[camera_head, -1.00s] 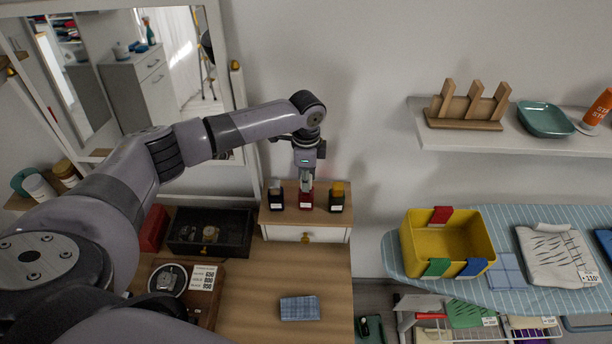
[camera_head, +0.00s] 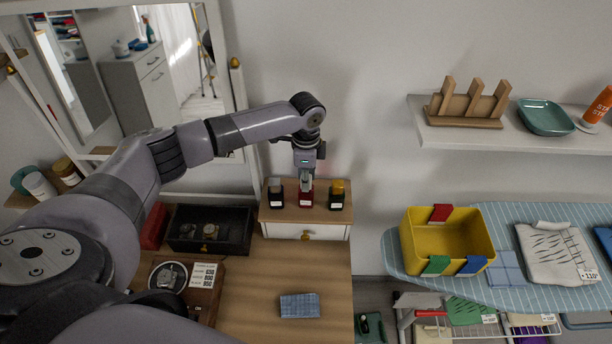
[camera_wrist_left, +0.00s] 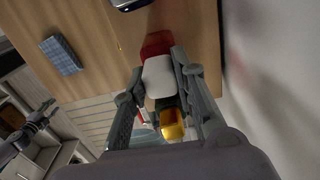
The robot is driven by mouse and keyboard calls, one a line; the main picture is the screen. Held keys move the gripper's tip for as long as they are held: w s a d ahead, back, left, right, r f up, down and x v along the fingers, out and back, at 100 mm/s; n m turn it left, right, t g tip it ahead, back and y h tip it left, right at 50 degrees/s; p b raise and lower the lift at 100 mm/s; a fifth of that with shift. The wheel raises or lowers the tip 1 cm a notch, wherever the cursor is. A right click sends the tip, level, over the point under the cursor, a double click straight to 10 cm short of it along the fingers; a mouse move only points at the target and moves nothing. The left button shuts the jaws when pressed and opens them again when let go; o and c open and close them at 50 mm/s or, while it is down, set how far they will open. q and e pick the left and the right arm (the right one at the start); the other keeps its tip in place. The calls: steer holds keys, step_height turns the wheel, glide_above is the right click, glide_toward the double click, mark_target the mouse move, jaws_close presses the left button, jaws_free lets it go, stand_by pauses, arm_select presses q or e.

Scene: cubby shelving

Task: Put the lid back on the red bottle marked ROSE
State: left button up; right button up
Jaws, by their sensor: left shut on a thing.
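The red bottle (camera_head: 306,201) stands in the middle of a row on the small drawer unit, with a white label on its front. My left gripper (camera_head: 306,186) is straight above it, pointing down. In the left wrist view, its fingers (camera_wrist_left: 160,70) are shut on a whitish lid (camera_wrist_left: 158,78), with the red bottle (camera_wrist_left: 157,43) right behind it. The lid lines up with the bottle's top. The fingers hide the join, so I cannot tell whether the lid is fully seated.
A dark bottle with a grey cap (camera_head: 276,197) stands left of the red one. A dark bottle with a gold cap (camera_head: 337,198) stands close on its right. The drawer unit (camera_head: 290,232) sits at the back of the wooden table, against the wall. A folded blue cloth (camera_head: 299,306) lies in front.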

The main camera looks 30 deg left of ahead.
arm_select(q)
steer(key=shift+f, duration=0.35)
stand_by(0.7)
steer(key=shift+p, duration=0.4)
stand_by(0.3)
steer(key=shift+f, duration=0.1)
steer(key=o, duration=1)
steer(key=shift+c, duration=0.2)
steer(key=shift+o, duration=0.3)
steer(key=o, duration=0.3)
steer(key=shift+o, duration=0.2)
